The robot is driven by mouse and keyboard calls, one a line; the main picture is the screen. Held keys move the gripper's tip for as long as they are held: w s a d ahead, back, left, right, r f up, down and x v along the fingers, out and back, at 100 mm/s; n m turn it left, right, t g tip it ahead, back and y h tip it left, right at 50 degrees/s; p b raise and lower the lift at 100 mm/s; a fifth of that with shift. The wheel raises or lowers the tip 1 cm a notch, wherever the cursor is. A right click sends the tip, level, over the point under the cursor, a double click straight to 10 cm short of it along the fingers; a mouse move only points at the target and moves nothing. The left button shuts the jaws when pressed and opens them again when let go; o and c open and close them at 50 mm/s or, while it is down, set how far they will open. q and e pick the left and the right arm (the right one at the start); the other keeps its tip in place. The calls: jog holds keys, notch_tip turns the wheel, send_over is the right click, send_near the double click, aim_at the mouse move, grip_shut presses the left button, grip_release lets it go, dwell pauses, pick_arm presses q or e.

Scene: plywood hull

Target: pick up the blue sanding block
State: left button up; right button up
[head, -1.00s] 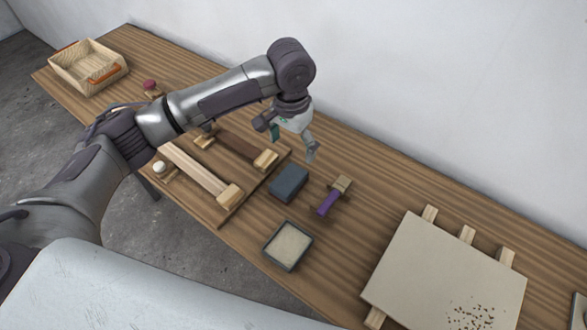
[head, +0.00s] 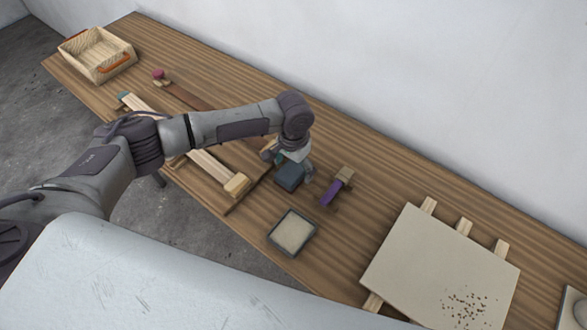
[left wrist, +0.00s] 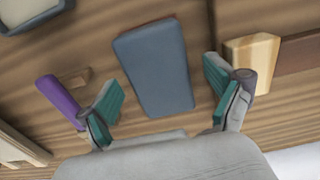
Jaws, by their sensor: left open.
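The blue sanding block (head: 289,177) lies on the wooden bench, just below my left gripper (head: 288,168) in the head view. In the left wrist view the blue sanding block (left wrist: 155,66) shows as a dull blue slab lying between the spread fingers of my left gripper (left wrist: 165,98), with a gap on each side. The fingers have teal pads and hold nothing. The gripper hides part of the block's far side in the head view. My right gripper is not in view.
A purple-handled tool (head: 336,187) lies close to the right of the block. A shallow grey tray (head: 292,232) is in front. A wooden clamp (head: 236,185) lies to the left, a speckled board (head: 440,262) at right, and a basket (head: 97,56) at the far left.

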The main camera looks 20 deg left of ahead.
pick_arm(q)
jog(key=shift+f, duration=0.45)
jog(key=shift+c, duration=0.4)
jog(key=c, duration=1.3)
jog(key=shift+r, duration=0.1)
jog(key=shift+r, duration=0.45)
notch_tip(320, 180, up, 3)
jog(key=shift+w+f+b, duration=0.1)
jog(key=shift+f+b, duration=0.1)
jog(key=shift+b, duration=0.35)
jog(key=s+d+r, duration=0.2)
jog(key=d, duration=0.1)
jog(key=s+d+r+b, duration=0.1)
jog(key=s+d+r, duration=0.1)
jog(key=d+r, duration=0.1)
jog(key=s+d+r+b, duration=0.1)
jog(key=s+d+r, duration=0.1)
jog(key=d, duration=0.2)
jog(key=shift+s+r, duration=0.2)
jog(key=shift+r, duration=0.05)
